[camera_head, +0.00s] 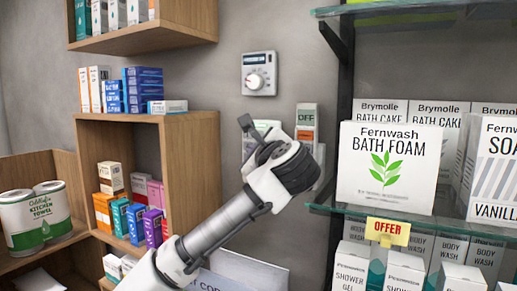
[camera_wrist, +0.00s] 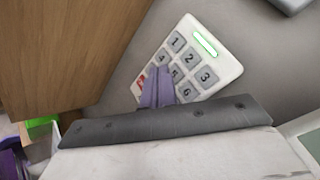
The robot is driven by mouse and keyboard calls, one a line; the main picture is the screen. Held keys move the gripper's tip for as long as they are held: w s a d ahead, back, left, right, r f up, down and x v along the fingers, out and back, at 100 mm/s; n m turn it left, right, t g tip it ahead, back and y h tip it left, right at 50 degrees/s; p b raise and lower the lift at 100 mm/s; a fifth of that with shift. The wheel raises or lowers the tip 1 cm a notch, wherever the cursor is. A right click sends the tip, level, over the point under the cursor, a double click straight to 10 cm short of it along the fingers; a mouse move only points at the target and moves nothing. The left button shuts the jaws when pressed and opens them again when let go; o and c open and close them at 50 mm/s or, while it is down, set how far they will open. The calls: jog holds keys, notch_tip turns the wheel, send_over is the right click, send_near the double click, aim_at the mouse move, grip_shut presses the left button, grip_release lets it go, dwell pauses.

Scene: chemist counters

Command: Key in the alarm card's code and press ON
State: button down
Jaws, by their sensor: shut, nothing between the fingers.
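A white keypad with grey number keys (camera_wrist: 207,77) is on the wall in the wrist view, with a lit green bar on its upper right edge. Keys 1 to 6 show, with a red key at the left; the lower keys are hidden. My gripper (camera_wrist: 160,70) is shut and empty, its tips in front of the keypad near keys 4 and 5. I cannot tell whether they touch a key. In the head view my gripper (camera_head: 246,124) largely covers the keypad (camera_head: 266,125). A white card (camera_head: 245,268) with partly hidden lettering stands low behind my arm; its code is unreadable.
A white panel marked OFF (camera_head: 306,117) is right of the keypad. A dial thermostat (camera_head: 259,74) is above. A wooden shelf (camera_head: 190,165) with boxes stands close on the left, and a glass shelf (camera_head: 375,218) with bath foam boxes on the right.

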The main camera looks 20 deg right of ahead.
jog(key=shift+s+a+b, duration=0.65)
jog(key=shift+s+a, duration=1.15)
dwell(1.4)
